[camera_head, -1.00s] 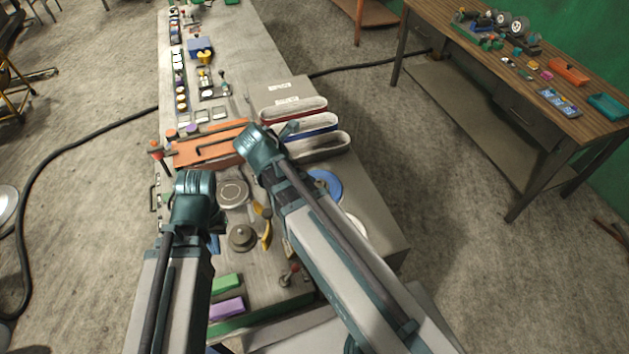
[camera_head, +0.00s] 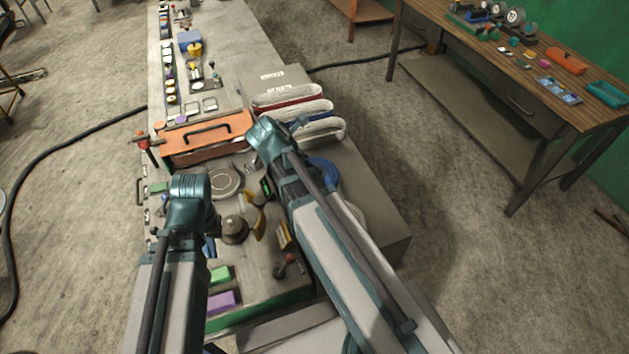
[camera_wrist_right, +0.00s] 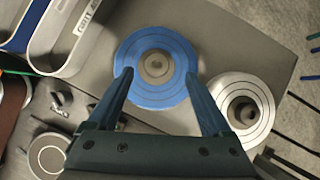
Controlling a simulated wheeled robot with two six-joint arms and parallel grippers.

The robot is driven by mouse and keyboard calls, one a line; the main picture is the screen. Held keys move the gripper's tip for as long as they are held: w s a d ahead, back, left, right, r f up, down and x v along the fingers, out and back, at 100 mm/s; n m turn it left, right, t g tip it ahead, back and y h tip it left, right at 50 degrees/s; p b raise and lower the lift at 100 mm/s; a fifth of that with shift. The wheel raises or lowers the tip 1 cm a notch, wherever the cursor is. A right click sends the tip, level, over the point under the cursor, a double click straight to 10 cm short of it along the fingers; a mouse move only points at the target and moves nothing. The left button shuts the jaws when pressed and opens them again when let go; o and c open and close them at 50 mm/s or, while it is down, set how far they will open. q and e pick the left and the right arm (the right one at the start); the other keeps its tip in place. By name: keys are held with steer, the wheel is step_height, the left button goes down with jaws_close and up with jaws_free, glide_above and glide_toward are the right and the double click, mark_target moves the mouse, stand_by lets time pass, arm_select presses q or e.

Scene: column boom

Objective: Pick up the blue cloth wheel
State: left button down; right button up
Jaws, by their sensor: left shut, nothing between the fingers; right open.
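The blue cloth wheel (camera_wrist_right: 158,94) lies flat on the grey bench with a grey hub at its centre. In the head view the wheel (camera_head: 327,170) is partly hidden by my right arm. My right gripper (camera_wrist_right: 158,76) is open and empty in the right wrist view, with its two fingers over the left and right sides of the wheel. I cannot tell its height above the wheel. My left gripper (camera_head: 211,226) is shut and empty over the left part of the bench, away from the wheel.
A white wheel (camera_wrist_right: 222,93) lies right beside the blue one. Sanding belts (camera_head: 322,131) stand behind it, with an orange toolbox (camera_head: 215,145) to their left. A round metal disc (camera_head: 224,181) and small tools clutter the bench between my arms. A wooden table (camera_head: 530,70) stands at the right.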

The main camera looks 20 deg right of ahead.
mark_target(330, 176)
arm_select(q)
step_height(330, 176, down, 5)
steer(key=b, duration=0.4)
steer(key=shift+r+b, duration=0.2)
steer(key=shift+b, duration=0.1)
arm_select(e)
steer(key=x, duration=0.5)
steer(key=shift+w+a+f, duration=0.2)
steer(key=shift+a, duration=0.05)
arm_select(q)
steer(key=shift+r, duration=0.1)
arm_select(e)
steer(key=shift+r, duration=0.1)
jaws_close()
